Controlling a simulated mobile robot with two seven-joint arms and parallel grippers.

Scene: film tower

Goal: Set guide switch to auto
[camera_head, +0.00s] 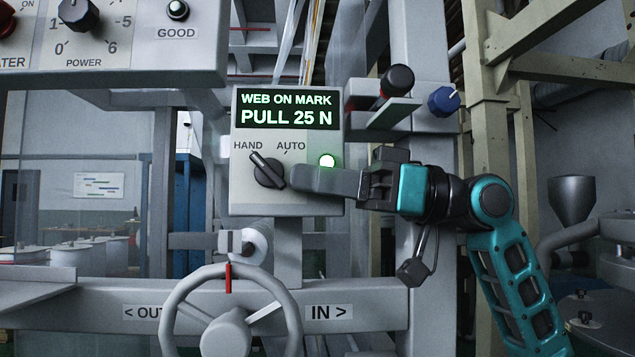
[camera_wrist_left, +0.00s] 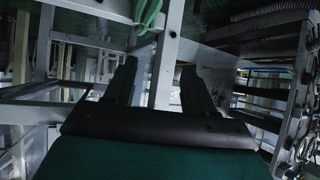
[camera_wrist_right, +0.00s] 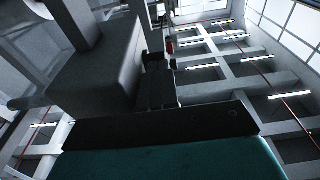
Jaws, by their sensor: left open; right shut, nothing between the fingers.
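The guide switch (camera_head: 268,170) is a black rotary knob on a grey panel box (camera_head: 240,203), below the labels HAND and AUTO. Its pointer tilts up and left, toward HAND. My right gripper (camera_head: 297,179) comes in from the right with its fingers shut and empty. Its tips are close beside the knob's right side; I cannot tell whether they touch. In the right wrist view its shut fingers (camera_wrist_right: 156,80) are beside a grey box, and the knob cannot be made out. My left gripper (camera_wrist_left: 158,82) shows only in the left wrist view, open and empty, away from the switch.
The display (camera_head: 287,109) above the switch reads WEB ON MARK, PULL 25 N. A green lamp (camera_head: 327,160) is lit just above my right fingers. A handwheel (camera_head: 178,308) stands below, a control panel (camera_head: 130,72) overhangs upper left, and a blue knob (camera_head: 443,101) sticks out at right.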

